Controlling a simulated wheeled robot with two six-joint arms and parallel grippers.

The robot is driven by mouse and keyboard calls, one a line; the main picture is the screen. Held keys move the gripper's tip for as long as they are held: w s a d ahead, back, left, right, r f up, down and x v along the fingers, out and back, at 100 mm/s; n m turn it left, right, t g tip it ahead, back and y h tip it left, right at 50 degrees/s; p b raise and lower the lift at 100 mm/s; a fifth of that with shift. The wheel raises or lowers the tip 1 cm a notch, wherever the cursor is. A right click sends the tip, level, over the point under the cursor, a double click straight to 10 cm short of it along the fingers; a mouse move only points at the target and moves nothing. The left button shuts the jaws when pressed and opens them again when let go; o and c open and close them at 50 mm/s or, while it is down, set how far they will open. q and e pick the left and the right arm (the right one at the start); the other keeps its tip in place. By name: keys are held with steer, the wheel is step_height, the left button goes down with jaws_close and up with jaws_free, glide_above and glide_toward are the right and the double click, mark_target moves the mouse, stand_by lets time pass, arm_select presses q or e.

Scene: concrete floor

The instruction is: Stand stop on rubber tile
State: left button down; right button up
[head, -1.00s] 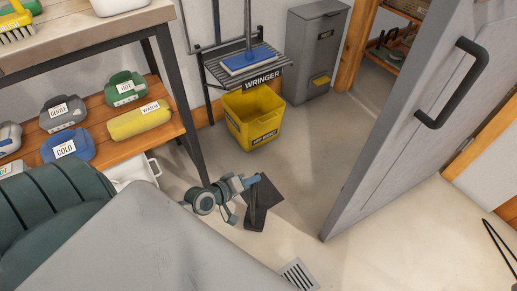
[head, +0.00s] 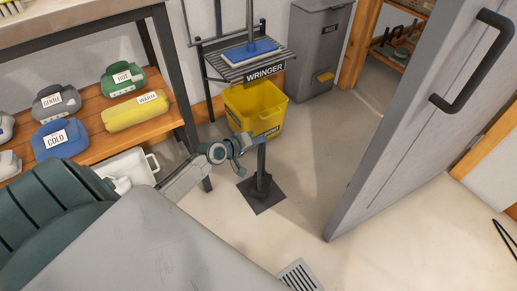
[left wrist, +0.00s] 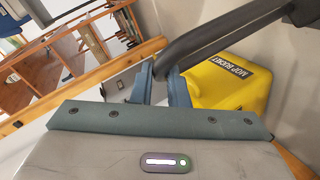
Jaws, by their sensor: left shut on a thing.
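The stop (head: 261,160) is a dark post with a wider foot. In the head view it is upright, with its foot over the dark square rubber tile (head: 268,206) on the floor. I cannot tell whether the foot touches the tile. My left gripper (head: 254,143) is shut on the upper end of the post. In the left wrist view the stop (left wrist: 225,38) runs as a dark bar from between the fingers (left wrist: 160,82) to the upper right. The tile cannot be made out there. My right gripper is not in view.
A yellow mop bucket (head: 250,113) stands behind the stop, below the wringer shelf (head: 240,68). A grey door (head: 405,120) stands open at the right. A wooden shelf (head: 90,151) with labelled jugs is at the left. A floor drain (head: 298,275) lies in front; floor around the tile is clear.

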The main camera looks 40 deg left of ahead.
arm_select(q)
step_height(320, 180, down, 3)
steer(key=shift+r+b, duration=0.1)
steer(key=shift+b, duration=0.75)
steer(key=c, duration=1.7)
jaws_free()
steer(key=shift+f, duration=0.2)
steer(key=o, duration=0.3)
